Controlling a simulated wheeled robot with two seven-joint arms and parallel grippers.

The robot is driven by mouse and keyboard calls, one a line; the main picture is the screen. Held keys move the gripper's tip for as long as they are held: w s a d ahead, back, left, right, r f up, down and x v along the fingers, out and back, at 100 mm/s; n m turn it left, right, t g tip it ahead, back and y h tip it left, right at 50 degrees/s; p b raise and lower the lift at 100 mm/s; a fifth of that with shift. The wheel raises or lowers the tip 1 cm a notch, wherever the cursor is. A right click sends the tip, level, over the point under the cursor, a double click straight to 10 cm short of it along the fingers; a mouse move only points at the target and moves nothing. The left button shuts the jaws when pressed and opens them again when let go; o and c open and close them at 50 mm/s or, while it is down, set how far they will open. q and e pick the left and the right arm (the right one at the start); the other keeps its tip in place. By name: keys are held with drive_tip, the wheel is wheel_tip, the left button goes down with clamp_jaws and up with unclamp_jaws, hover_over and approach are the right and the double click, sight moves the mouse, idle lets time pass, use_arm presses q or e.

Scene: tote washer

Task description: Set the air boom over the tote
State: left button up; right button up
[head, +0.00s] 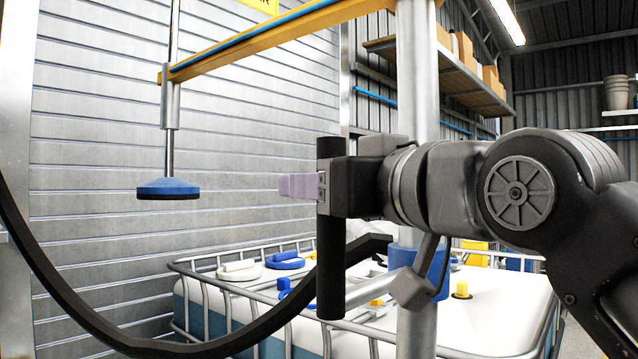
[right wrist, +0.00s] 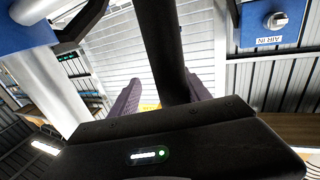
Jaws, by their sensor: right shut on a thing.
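The air boom's yellow beam (head: 270,42) runs left from a grey column (head: 418,80) with a blue collar. A drop pipe ends in a blue disc (head: 168,187), hanging at the picture's left. The caged white tote (head: 490,322) stands low; the disc shows above its far left corner, and I cannot tell whether it is over it. My right gripper (head: 298,186), with purple fingers, is in front of the column. In the right wrist view its fingers (right wrist: 163,98) lie either side of a dark bar (right wrist: 160,45). How the bar joins the boom is hidden. My left gripper is out of view.
White (head: 240,271) and blue (head: 286,260) lids and a yellow cap (head: 461,290) are on the tote's top. A dark curved hose or bar (head: 60,290) sweeps across the lower left. A slatted wall (head: 250,120) stands behind. An AIR IN panel (right wrist: 262,22) shows in the wrist view.

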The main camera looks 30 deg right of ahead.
drive_tip(key=shift+d, duration=0.15)
drive_tip(key=s+a, duration=0.4)
drive_tip(key=s, duration=0.3)
drive_tip(key=shift+a+b, duration=0.25)
drive_tip(key=shift+b, duration=0.1)
idle(0.4)
drive_tip(key=shift+s, duration=0.15)
idle(0.3)
drive_tip(key=s+d+b, duration=0.1)
drive_tip(key=s+b, duration=0.1)
drive_tip(key=s, duration=0.5)
drive_tip(key=shift+s+d+f, duration=0.15)
drive_tip(key=shift+s+d, duration=0.05)
drive_tip(key=shift+d, duration=0.1)
